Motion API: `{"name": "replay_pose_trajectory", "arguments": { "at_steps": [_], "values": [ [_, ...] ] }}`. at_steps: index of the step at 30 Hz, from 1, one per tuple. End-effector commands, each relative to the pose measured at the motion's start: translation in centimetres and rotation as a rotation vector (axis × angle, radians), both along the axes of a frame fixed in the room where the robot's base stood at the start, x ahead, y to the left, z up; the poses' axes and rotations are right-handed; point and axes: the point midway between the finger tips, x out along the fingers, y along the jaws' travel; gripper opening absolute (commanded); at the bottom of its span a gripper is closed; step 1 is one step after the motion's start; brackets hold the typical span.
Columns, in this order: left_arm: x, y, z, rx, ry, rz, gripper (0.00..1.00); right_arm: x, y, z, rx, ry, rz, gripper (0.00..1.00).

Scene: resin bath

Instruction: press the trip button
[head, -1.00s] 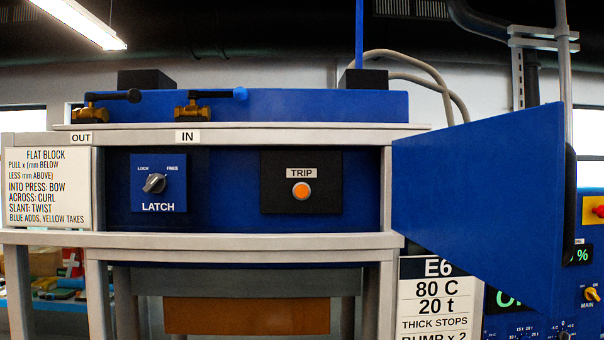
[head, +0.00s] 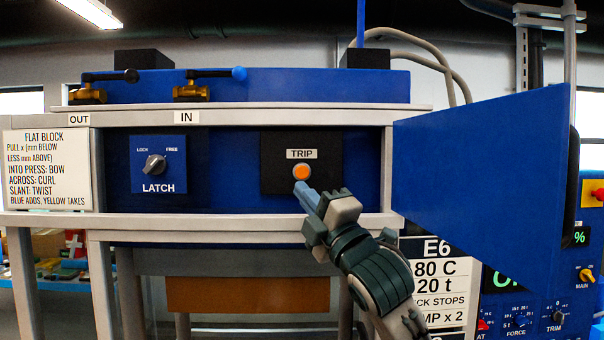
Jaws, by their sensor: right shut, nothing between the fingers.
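The trip button (head: 302,171) is a round orange button on a black panel (head: 270,179) under a white TRIP label (head: 301,154), at the middle of the head view. My right gripper (head: 304,193) comes up from the lower right. It is shut and empty, with its light blue fingertips just below the button in the picture. The button's face shows fully. I cannot tell how far the tips are from the panel. My left gripper is not in view.
A LATCH knob (head: 155,165) is on a blue panel to the left. A large blue door (head: 470,180) stands open on the right. A white ledge (head: 230,223) runs below the panels. A notice board (head: 48,170) stands at the far left.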

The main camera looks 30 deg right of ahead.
Motion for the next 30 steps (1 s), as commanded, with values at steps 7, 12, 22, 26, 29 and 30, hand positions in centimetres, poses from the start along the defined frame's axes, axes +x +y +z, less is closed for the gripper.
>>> {"name": "replay_pose_trajectory", "arguments": {
  "at_steps": [7,12,22,26,29,30],
  "values": [
    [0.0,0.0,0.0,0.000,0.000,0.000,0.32,-1.0,-0.1,2.3,-0.043,-0.054,-0.017,0.00],
    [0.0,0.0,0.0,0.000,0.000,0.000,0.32,-0.9,-0.1,2.2,-0.043,-0.053,-0.017,0.00],
    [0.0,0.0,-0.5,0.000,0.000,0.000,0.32,0.6,-1.1,2.1,-0.042,-0.051,-0.016,0.00],
    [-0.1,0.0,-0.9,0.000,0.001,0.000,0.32,2.3,-2.1,2.1,-0.040,-0.050,-0.018,0.00],
    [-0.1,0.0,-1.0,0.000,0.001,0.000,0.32,3.5,-2.8,2.1,-0.039,-0.049,-0.016,0.00],
    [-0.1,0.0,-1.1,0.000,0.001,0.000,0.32,4.0,-3.1,2.1,-0.039,-0.049,-0.016,0.00]
  ]
}}
